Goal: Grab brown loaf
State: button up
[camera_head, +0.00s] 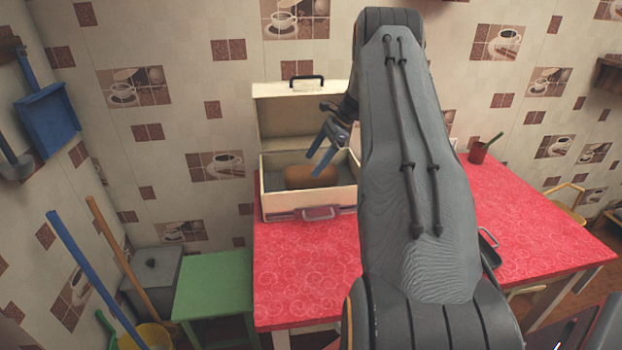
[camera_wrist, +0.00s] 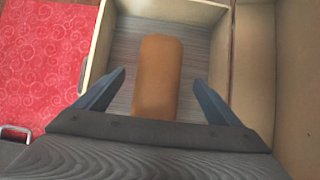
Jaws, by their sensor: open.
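The brown loaf (camera_head: 299,177) lies inside an open cream-coloured case (camera_head: 290,209) on the red table. In the wrist view the loaf (camera_wrist: 160,75) lies lengthwise on the grey bottom of the case (camera_wrist: 103,50). My gripper (camera_head: 321,163) is above the case, pointing down into it. In the wrist view its two fingers (camera_wrist: 159,80) are spread wide, one on each side of the loaf's near part, with a gap on both sides. The loaf's near end is partly hidden by my gripper's body.
The case's raised lid (camera_head: 285,122) stands at the back, against the tiled wall. The red table (camera_head: 300,270) is clear in front of the case. A reddish cup (camera_head: 478,152) and a dark tray (camera_head: 490,245) are to the right. A green stool (camera_head: 213,283) stands at left.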

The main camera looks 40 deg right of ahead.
aim_at(305, 177)
jog(key=shift+d+p+x, duration=0.2)
jog(key=shift+p+x, duration=1.55)
jog(key=shift+x, duration=2.1)
jog(key=shift+s+f, duration=0.15)
jog(key=shift+c, duration=0.4)
jog(key=c, duration=1.4)
